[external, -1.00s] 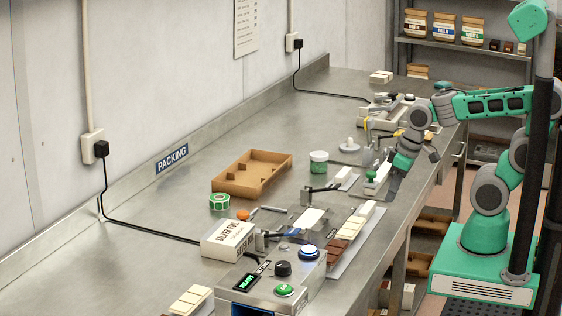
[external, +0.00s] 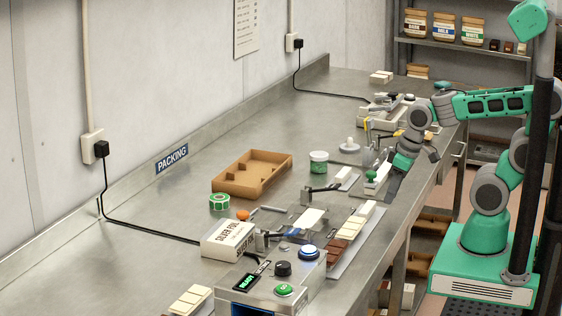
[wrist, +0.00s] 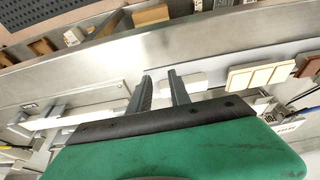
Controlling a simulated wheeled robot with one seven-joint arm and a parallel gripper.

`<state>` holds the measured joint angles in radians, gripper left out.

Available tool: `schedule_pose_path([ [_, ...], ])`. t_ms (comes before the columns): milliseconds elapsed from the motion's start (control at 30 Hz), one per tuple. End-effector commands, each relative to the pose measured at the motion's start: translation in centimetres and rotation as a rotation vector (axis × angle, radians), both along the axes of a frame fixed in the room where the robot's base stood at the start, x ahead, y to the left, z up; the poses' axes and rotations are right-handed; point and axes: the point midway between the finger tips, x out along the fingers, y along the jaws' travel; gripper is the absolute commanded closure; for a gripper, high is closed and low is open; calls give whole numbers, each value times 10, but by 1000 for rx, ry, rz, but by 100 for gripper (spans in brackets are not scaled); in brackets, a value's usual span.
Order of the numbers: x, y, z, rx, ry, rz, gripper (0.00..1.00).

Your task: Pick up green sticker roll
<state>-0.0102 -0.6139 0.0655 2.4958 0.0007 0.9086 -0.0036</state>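The green sticker roll (external: 219,201) lies on the metal bench at the left in the external view, near the front left corner of a cardboard tray. An orange round knob is close to its right. My gripper (external: 393,188) is over the right front edge of the bench, far to the right of the roll. In the wrist view my gripper (wrist: 160,77) has its two fingers apart with nothing held between them. The roll cannot be made out in the wrist view.
The cardboard tray (external: 226,188) stands behind the roll. Bench left of the roll is clear.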

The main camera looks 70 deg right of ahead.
Motion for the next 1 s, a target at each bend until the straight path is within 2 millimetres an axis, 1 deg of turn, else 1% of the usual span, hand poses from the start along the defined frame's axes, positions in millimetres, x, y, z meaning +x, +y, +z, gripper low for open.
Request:
schedule_pose_path([
  [33, 0, 0, 0, 0, 0, 0, 71],
  [67, 0, 0, 0, 0, 0, 0, 69],
  [433, 0, 0, 0, 0, 0, 0, 39],
  [467, 0, 0, 0, 0, 0, 0, 37],
  [667, 0, 0, 0, 0, 0, 0, 37],
  [700, 3, 1, 1, 2, -3, 5, 37],
  [767, 16, 4, 5, 10, -16, 24, 37],
  [833, 46, 13, 13, 30, -52, 71, 37],
  [867, 64, 18, 18, 43, -73, 100, 37],
  [900, 90, 25, 24, 61, -105, 143, 37],
  [967, 127, 35, 33, 89, -154, 206, 37],
  [1000, 151, 41, 38, 106, -186, 248, 37],
])
